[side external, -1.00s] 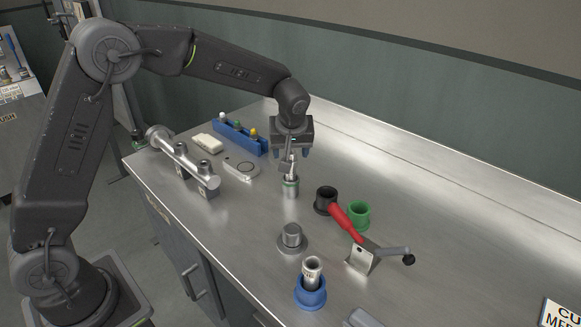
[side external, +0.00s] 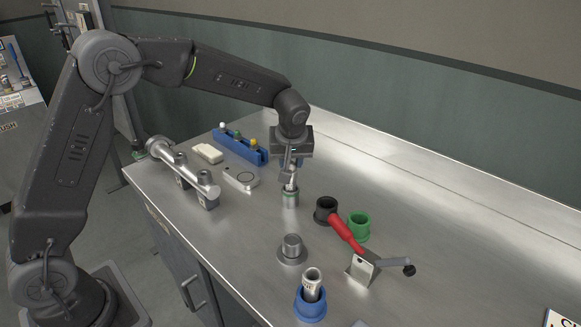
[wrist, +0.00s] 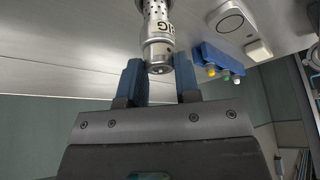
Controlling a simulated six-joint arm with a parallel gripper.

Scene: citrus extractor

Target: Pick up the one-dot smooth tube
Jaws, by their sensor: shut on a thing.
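My gripper (side external: 291,162) points down, its blue fingers shut on a silver metal tube (side external: 291,181). In the wrist view my gripper (wrist: 158,74) has a finger on each side of the held tube (wrist: 158,48). Its near end is plain; farther along are dark letters and a perforated section. In the side view the lower part is a wider metal piece with a green band, upright at the table; I cannot tell if it is separate. No dot mark is readable. Another pale tube (side external: 311,281), marked near its top, stands in a blue cup (side external: 310,304).
A black cup (side external: 325,207), green cup (side external: 358,226) and red-handled lever (side external: 345,232) stand right of the gripper. A blue rack (side external: 240,146), white device (side external: 240,179) and metal pipe fixture (side external: 182,171) are to the left.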

